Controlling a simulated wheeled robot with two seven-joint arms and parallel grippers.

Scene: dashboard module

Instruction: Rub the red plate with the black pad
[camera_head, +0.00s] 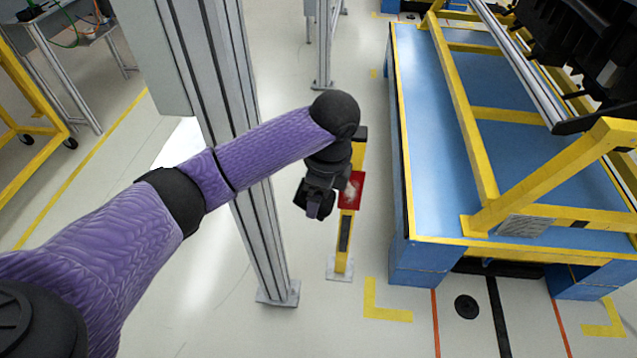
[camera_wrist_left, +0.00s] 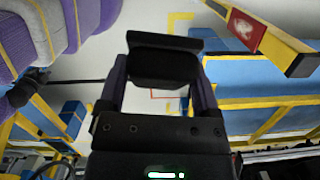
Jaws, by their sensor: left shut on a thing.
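The red plate (camera_head: 357,182) is fixed to a yellow post and carries a pale smudge. It also shows at the upper right of the left wrist view (camera_wrist_left: 236,38), with a whitish mark on it. My left gripper (camera_head: 318,201) is just left of the plate in the head view. In the left wrist view my left gripper (camera_wrist_left: 162,84) is shut on the black pad (camera_wrist_left: 164,60), which sits between its fingers. The pad is apart from the plate in the wrist view.
The yellow post (camera_head: 345,238) stands on a small floor base. A grey metal column (camera_head: 262,225) rises just left of it, behind my arm. A blue platform (camera_head: 420,130) with a yellow frame (camera_head: 468,110) is to the right. Floor between is open.

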